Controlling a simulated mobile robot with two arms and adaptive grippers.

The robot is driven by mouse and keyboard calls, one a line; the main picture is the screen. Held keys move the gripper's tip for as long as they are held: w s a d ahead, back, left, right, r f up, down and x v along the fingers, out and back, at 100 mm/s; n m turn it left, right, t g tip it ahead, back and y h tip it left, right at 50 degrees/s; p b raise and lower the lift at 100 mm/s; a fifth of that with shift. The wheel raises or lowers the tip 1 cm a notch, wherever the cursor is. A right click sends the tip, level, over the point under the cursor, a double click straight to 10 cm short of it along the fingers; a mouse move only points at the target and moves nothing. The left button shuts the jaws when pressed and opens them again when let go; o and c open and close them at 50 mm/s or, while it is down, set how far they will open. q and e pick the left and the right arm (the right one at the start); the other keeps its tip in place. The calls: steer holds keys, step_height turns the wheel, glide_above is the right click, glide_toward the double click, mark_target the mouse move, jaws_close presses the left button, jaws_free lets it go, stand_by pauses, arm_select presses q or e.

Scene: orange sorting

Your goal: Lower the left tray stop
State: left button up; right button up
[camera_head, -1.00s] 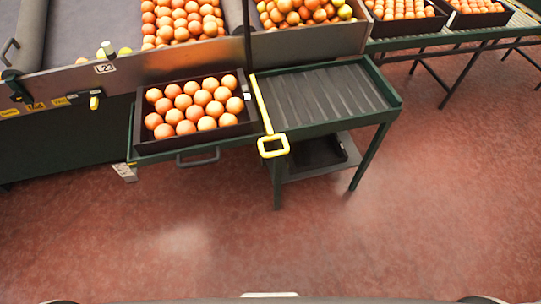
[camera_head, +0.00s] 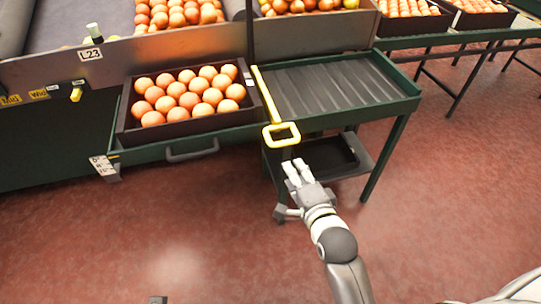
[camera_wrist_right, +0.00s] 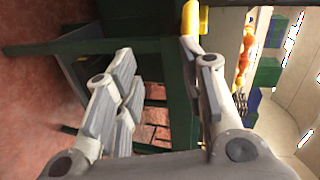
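The left tray stop is a yellow bar (camera_head: 266,96) with a square loop handle (camera_head: 281,134) at its near end. It lies along the left edge of the green roller stand (camera_head: 400,106), and the loop hangs over the front edge. My right gripper (camera_head: 297,170) is just below and in front of the loop, apart from it in the head view. The right wrist view shows its fingers (camera_wrist_right: 155,85) spread and empty, with a yellow piece (camera_wrist_right: 203,14) at the top beside the right finger. My left gripper is not in view.
A dark tray of oranges (camera_head: 122,123) sits on a green shelf left of the bar. The roller stand's top is empty. A dark bin (camera_head: 330,168) lies on its lower shelf. More orange trays (camera_head: 412,26) stand at the back right. The red floor in front is clear.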

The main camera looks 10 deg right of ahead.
mark_target(285, 145)
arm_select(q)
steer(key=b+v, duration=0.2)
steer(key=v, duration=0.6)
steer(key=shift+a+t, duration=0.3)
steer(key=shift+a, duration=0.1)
arm_select(e)
steer(key=shift+m+t, duration=0.4)
steer(key=shift+m, duration=0.2)
steer(key=w, duration=0.7)
steer(key=w+r, duration=0.1)
steer(key=w, duration=0.2)
steer(key=shift+w+a, duration=0.15)
steer(key=shift+w, duration=0.1)
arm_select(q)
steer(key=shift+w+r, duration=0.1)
arm_select(e)
jaws_close()
arm_select(q)
steer(key=shift+b, duration=0.3)
